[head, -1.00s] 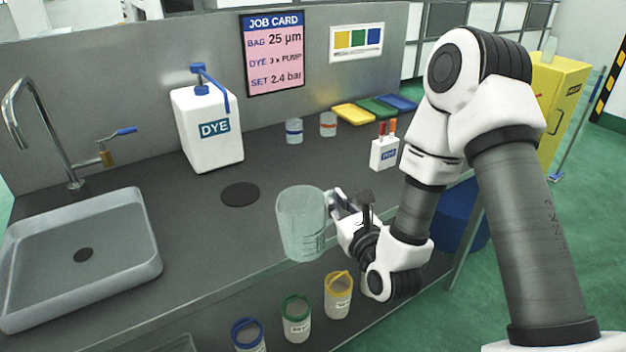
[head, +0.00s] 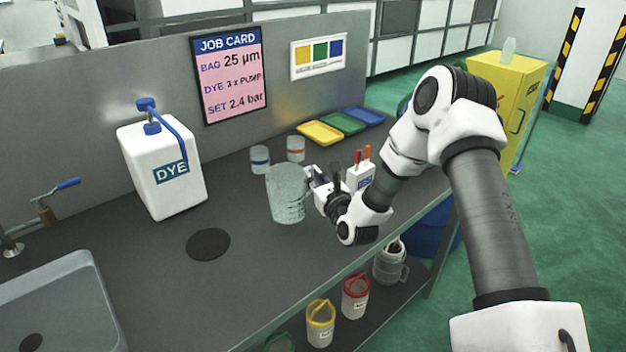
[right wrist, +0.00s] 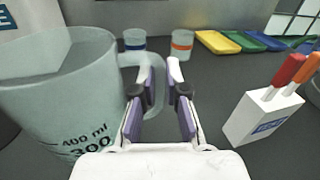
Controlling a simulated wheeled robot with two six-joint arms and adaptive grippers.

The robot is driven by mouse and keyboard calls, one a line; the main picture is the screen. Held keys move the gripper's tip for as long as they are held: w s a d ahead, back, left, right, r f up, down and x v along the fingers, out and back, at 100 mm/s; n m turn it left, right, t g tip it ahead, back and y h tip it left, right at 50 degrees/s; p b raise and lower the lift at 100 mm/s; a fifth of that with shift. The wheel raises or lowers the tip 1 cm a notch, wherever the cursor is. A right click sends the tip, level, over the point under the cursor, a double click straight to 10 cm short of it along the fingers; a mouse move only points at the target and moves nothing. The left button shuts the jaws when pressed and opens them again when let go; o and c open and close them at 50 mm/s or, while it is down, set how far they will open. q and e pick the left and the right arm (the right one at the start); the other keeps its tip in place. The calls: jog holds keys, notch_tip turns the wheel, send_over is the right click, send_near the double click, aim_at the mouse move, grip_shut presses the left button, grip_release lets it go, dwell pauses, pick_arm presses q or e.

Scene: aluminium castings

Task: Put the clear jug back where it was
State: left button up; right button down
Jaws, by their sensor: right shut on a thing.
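The clear jug (head: 287,196) is upright at the middle of the grey bench in the head view. In the right wrist view the jug (right wrist: 58,95) fills the left side, with its graduation marks showing. My right gripper (head: 314,182) is shut on the jug's handle, which also shows between the fingers in the right wrist view (right wrist: 155,92). I cannot tell whether the jug's base touches the bench. A dark round mat (head: 208,244) lies bare on the bench, left of the jug. My left gripper is out of view.
A white dye container (head: 160,180) stands left. Two small jars, blue-banded (head: 260,160) and orange-banded (head: 296,149), stand behind the jug. A white pen holder (head: 360,178) is close beyond my right gripper. Coloured trays (head: 320,133) lie at the back. The sink (head: 70,300) is front left.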

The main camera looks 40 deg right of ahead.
jog(key=shift+w+d+f, duration=0.1)
jog(key=shift+w+d, duration=0.1)
jog(key=shift+d, duration=0.05)
notch_tip(320, 180, down, 3)
jog(key=shift+s+r+p, duration=0.15)
jog(key=shift+r+p, duration=0.05)
jog(key=shift+p, duration=0.2)
jog(key=shift+f, duration=0.4)
jog(key=c, duration=1.6)
grip_release()
jog(key=shift+b, duration=0.3)
jog(key=o, duration=0.4)
jog(key=shift+r+p, duration=0.2)
jog(key=shift+p, duration=0.1)
jog(key=s, duration=0.4)
jog(key=s+a+b, duration=0.1)
jog(key=s, duration=0.2)
jog(key=s+a, duration=0.1)
jog(key=s, duration=0.3)
jog(key=shift+s+a+f+b, duration=0.15)
jog(key=shift+s+b, duration=0.2)
